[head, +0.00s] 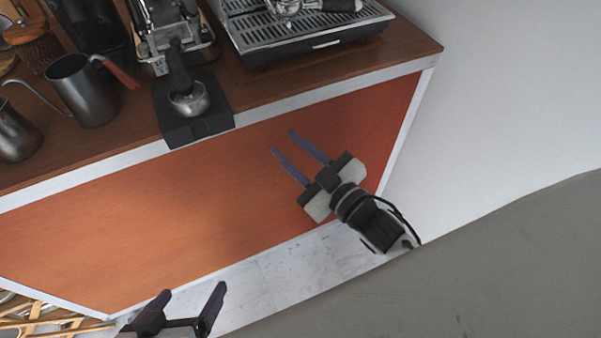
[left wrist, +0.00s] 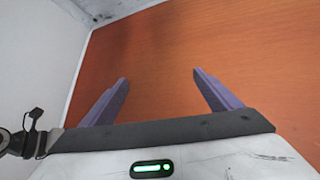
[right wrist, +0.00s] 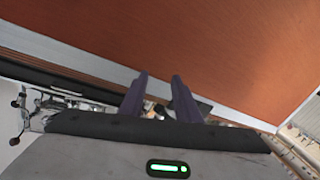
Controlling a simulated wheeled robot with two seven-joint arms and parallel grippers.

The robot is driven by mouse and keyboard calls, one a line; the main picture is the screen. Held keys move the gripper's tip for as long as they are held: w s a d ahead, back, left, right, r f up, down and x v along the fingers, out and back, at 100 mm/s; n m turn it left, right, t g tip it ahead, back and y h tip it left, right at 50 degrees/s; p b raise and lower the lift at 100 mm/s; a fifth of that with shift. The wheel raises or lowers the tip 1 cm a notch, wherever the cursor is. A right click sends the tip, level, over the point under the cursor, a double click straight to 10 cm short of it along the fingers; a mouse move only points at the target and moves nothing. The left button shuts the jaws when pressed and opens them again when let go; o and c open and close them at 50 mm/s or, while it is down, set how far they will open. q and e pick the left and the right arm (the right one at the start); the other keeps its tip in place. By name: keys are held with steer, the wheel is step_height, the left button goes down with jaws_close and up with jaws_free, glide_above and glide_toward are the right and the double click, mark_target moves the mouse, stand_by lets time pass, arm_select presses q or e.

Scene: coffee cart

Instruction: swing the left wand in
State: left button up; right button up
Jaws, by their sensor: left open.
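The espresso machine (head: 300,40) is cut off by the top edge of the head view; its drip tray and front edge show. I cannot make out the left wand in any view. My left gripper (head: 193,290) is low at the bottom of the head view, open and empty, well below the countertop. In the left wrist view its spread fingers (left wrist: 160,92) face the plain orange panel. My right gripper (head: 280,140) is in front of the panel, below the machine. Its fingers are apart with nothing between them, closer together than the left ones, also in the right wrist view (right wrist: 158,80).
The brown countertop (head: 400,48) has a pale front edge above the orange panel (head: 130,235). A tamper (head: 189,100) stands on a black mat (head: 209,125) near the edge. Left of it are a gooseneck kettle (head: 85,92) and a dark metal pitcher (head: 15,135). The space before the panel is free.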

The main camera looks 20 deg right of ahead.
steer(key=shift+m+g+h, duration=0.6)
steer(key=shift+m+g, duration=0.1)
steer(key=s+f, duration=0.2)
steer(key=f, duration=0.1)
steer(key=s+f, duration=0.1)
steer(key=f, duration=0.1)
steer(key=shift+d, duration=0.35)
steer(key=shift+c, duration=0.5)
